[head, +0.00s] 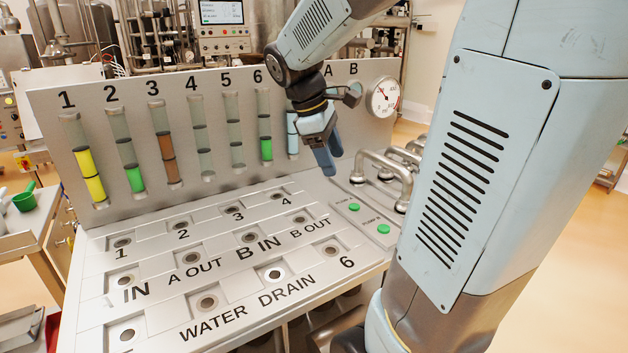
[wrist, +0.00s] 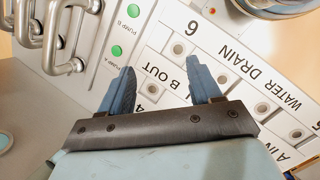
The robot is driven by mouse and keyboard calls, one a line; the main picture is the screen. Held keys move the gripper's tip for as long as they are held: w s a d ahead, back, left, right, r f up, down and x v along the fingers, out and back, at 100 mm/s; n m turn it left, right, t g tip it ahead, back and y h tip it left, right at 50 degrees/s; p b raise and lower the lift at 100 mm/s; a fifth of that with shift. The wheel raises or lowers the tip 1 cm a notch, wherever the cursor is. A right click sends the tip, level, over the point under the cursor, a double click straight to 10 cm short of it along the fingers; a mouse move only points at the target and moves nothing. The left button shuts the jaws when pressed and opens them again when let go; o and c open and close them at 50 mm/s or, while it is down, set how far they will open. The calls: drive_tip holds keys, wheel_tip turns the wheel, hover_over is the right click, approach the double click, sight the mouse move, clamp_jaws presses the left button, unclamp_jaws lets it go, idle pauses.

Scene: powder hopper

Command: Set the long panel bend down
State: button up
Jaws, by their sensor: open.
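My gripper (head: 322,158) hangs above the right end of the white socket panel (head: 160,258), with its fingers pointing down. In the wrist view my gripper (wrist: 163,78) is open, and only the panel surface near the B OUT label shows between its blue fingers. Several bent metal pipes stand just right of the panel, including a front one (head: 384,162). In the wrist view they show at the upper left (wrist: 67,25), apart from my fingers. I cannot tell which is the long panel bend.
Two green pump buttons (head: 354,207) lie between the sockets and the bent pipes. A backboard (head: 335,125) with numbered sight tubes and a round gauge (head: 383,97) rises behind the panel. The labelled sockets, such as the DRAIN one (head: 274,274), look uncovered.

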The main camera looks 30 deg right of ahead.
drive_tip(key=s+a+r+m+t+y, duration=0.1)
drive_tip(key=s+a+m+t+y, duration=0.3)
drive_tip(key=s+a+m+t, duration=0.2)
drive_tip(key=s+a+m, duration=0.2)
drive_tip(key=s+a, duration=0.1)
drive_tip(key=s, duration=0.1)
drive_tip(key=shift+s+a+m+t, duration=0.3)
drive_tip(key=shift+s+m, duration=0.1)
drive_tip(key=shift+r, duration=0.1)
idle(0.7)
